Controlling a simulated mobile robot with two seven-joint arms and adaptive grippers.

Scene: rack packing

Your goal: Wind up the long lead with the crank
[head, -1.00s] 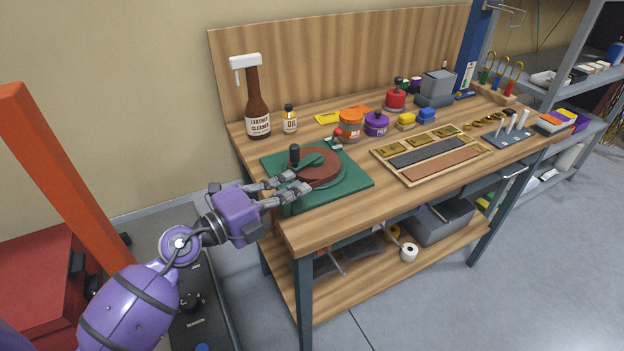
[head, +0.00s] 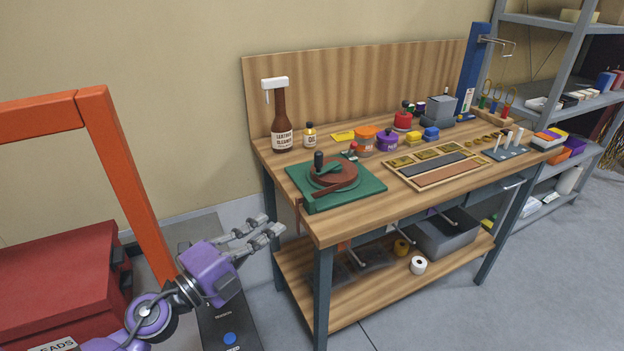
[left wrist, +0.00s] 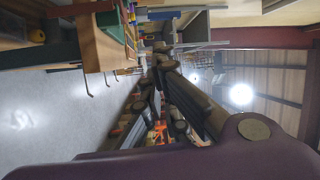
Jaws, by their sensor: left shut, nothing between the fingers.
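The winder sits on a green base plate (head: 362,192) at the bench's near left corner. A reddish-brown lead lies coiled on its reel (head: 345,172), and a brown strip of it (head: 300,216) hangs over the bench's left edge. The crank (head: 329,169) is a green arm across the reel with an upright black knob (head: 318,159) at its back left. My left gripper (head: 276,225) is shut and empty, left of the bench and below its top, apart from the lead. Its fingers (left wrist: 165,75) also show in the left wrist view. My right gripper is out of view.
Behind the winder stand a brown cleaner bottle (head: 281,125), an oil bottle (head: 310,135) and orange and purple jars. A wooden tray (head: 440,176) lies to the right. An orange frame (head: 130,180) and a red cabinet (head: 60,275) stand left of my arm.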

